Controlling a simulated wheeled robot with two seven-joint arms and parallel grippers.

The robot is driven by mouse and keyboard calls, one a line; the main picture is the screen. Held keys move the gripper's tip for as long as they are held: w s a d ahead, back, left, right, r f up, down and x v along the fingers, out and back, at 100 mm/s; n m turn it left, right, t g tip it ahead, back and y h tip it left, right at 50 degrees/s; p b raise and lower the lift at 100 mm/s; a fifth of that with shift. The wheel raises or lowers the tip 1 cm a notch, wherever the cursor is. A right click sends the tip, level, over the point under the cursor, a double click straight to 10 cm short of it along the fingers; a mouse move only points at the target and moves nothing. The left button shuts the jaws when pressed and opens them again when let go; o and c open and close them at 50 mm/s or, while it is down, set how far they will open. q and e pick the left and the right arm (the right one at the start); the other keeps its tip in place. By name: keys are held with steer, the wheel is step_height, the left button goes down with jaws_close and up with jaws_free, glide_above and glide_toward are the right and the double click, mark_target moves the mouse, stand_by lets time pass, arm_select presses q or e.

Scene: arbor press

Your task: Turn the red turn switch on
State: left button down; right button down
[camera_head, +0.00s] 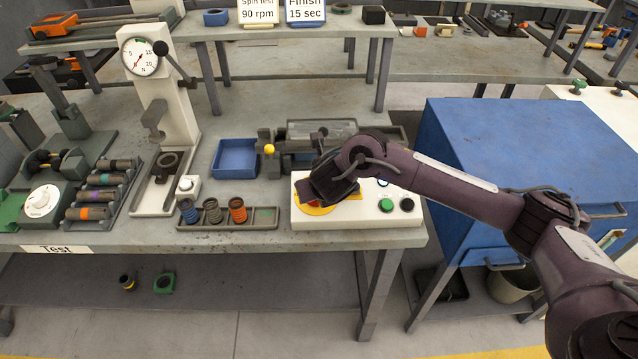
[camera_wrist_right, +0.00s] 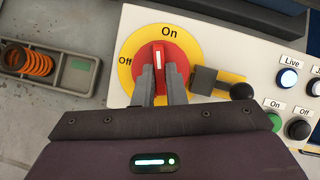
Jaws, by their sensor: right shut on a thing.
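The red turn switch (camera_wrist_right: 158,56) sits on a round yellow plate (camera_wrist_right: 128,82) marked "On" at the top and "Off" at the left in the right wrist view. The white mark on its handle points roughly up, towards the "On" side. My right gripper (camera_wrist_right: 162,84) is shut on the switch handle, one finger on each side. In the head view my right gripper (camera_head: 318,199) reaches down over the white control box (camera_head: 365,214) and hides most of the switch. My left gripper is not in view.
Beside the switch are a "Live" lamp (camera_wrist_right: 288,79), a black ball-ended lever (camera_wrist_right: 243,91), a green "On" button (camera_wrist_right: 274,123) and a black "Off" button (camera_wrist_right: 299,129). A grey tray with springs (camera_head: 264,217) lies left of the box. A blue cabinet (camera_head: 520,135) stands right.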

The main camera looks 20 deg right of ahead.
steer(key=shift+a+r+m+h+p, duration=0.1)
steer(key=shift+m+h+p, duration=0.7)
steer(key=shift+m+p, duration=0.8)
steer(key=shift+m+b, duration=0.3)
steer(key=shift+m, duration=0.1)
steer(key=c, duration=1.5)
jaws_free()
steer(key=p+v, duration=0.3)
steer(key=v, duration=0.4)
steer(key=shift+s+a+r, duration=0.15)
steer(key=shift+s+r, duration=0.05)
steer(key=shift+r, duration=0.1)
